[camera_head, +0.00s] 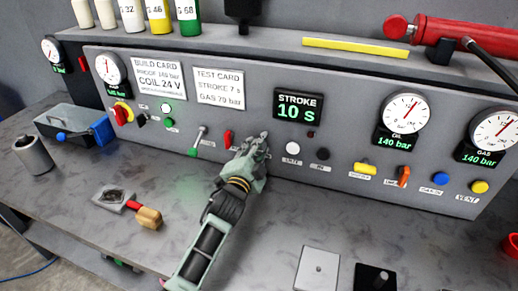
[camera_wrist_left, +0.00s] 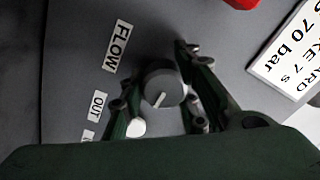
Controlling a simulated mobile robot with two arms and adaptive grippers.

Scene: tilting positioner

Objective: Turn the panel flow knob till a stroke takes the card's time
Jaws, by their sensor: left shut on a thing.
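The grey flow knob (camera_wrist_left: 165,85) with a pale pointer line sits on the panel beside the FLOW label (camera_wrist_left: 117,46) in the left wrist view. My left gripper (camera_head: 263,140) reaches the panel and its fingers are shut on the knob, one on each side; it hides the knob in the head view. The test card (camera_head: 218,90) reads stroke 7 s, gas 70 bar; its edge also shows in the left wrist view (camera_wrist_left: 292,55). The stroke display (camera_head: 298,107) reads 10 s. My right gripper is out of view.
Oil gauge (camera_head: 403,112) and gas gauge (camera_head: 494,130) read 140 bar.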

